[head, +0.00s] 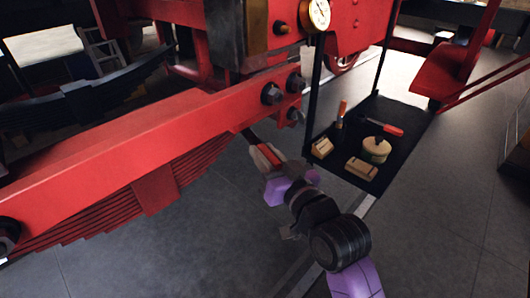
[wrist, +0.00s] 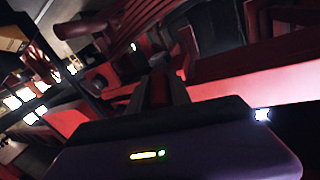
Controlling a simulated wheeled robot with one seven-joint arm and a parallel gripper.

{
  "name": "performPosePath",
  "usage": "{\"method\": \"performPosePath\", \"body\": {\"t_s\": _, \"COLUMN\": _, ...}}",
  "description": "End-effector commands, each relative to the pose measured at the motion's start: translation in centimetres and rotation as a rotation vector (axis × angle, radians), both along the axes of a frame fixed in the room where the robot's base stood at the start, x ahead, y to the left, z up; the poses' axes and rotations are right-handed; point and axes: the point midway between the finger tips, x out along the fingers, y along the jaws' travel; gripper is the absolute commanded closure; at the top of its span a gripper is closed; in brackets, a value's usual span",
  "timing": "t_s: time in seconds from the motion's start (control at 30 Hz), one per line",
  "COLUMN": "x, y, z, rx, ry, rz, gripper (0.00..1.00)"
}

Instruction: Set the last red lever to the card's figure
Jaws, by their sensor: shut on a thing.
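My gripper (head: 262,150) is in the middle of the head view, just below the long red beam, with its jaws closed. A narrow red piece (head: 270,156), which looks like the red lever, lies between the fingers, and a dark rod runs from it up towards the beam. In the wrist view my gripper's dark fingers (wrist: 165,88) stand on either side of a red strip (wrist: 158,92). The fingers hide most of it, so its angle is hard to tell. I cannot make out a card or a figure in either view.
The long red beam (head: 140,145) with large bolts lies above and left of my gripper. A round gauge (head: 318,14) is above. On the right a black mat (head: 345,140) holds wooden blocks (head: 361,168), a round tin (head: 376,150) and red-handled tools. Grey floor (head: 440,210) is clear.

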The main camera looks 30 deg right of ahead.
Motion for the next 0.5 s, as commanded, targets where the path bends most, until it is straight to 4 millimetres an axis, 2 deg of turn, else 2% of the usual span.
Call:
{"method": "performPosePath", "body": {"t_s": 0.17, "x": 0.02, "y": -0.04, "z": -0.17, "rx": 0.000, "ry": 0.004, "rz": -0.001, "gripper": 1.00}}
{"method": "performPosePath", "body": {"t_s": 0.2, "x": 0.03, "y": -0.03, "z": -0.17, "rx": 0.000, "ry": 0.004, "rz": -0.001, "gripper": 0.72}}
{"method": "performPosePath", "body": {"t_s": 0.3, "x": 0.02, "y": -0.02, "z": -0.15, "rx": 0.000, "ry": 0.003, "rz": -0.001, "gripper": 0.54}}
{"method": "performPosePath", "body": {"t_s": 0.5, "x": 0.02, "y": 0.00, "z": -0.08, "rx": 0.000, "ry": 0.002, "rz": -0.001, "gripper": 0.54}}
